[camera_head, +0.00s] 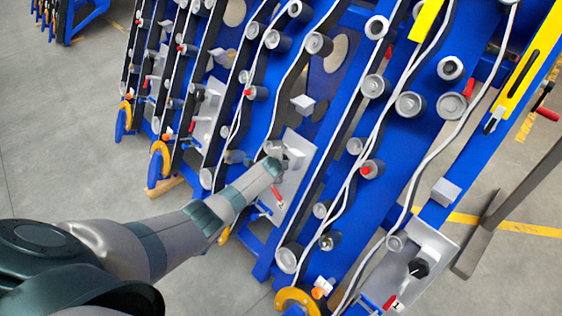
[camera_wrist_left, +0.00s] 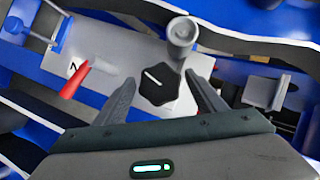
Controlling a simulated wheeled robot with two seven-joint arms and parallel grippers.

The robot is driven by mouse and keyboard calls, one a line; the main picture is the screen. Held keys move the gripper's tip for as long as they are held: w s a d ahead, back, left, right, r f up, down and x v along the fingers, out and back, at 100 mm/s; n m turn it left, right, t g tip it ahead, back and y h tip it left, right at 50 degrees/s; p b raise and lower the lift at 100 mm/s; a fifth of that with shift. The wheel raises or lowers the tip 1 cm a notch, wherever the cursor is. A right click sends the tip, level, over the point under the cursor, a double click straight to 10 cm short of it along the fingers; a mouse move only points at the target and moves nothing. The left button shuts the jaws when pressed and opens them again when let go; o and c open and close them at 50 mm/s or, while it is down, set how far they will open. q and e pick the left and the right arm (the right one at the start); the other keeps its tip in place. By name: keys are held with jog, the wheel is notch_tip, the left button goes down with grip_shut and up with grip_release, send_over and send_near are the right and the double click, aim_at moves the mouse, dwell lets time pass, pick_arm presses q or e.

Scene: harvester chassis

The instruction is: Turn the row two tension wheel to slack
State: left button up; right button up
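In the left wrist view, the tension wheel (camera_wrist_left: 160,84) is a black lobed knob with a white pointer line, on a light plate (camera_wrist_left: 120,62). The plate carries a dark mark that looks like a sideways 2. My left gripper (camera_wrist_left: 162,78) is open, with one finger on each side of the knob; I cannot tell whether they touch it. The white line slants toward the upper left. In the head view, my left gripper (camera_head: 280,163) is at the middle plate (camera_head: 298,146) and hides the knob. My right gripper is not in view.
A red-tipped lever (camera_wrist_left: 72,78) lies left of the knob and a grey roller post (camera_wrist_left: 182,38) stands close behind it. A grey block (camera_wrist_left: 266,92) is at the right. In the head view, another plate with a black knob (camera_head: 418,268) is at lower right, marked 1.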

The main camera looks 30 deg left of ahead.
pick_arm(q)
jog(key=shift+r, duration=0.1)
dwell(0.3)
jog(key=shift+p+v, duration=0.55)
jog(key=shift+v, duration=0.95)
jog(key=v, duration=1.4)
jog(key=shift+s, duration=0.2)
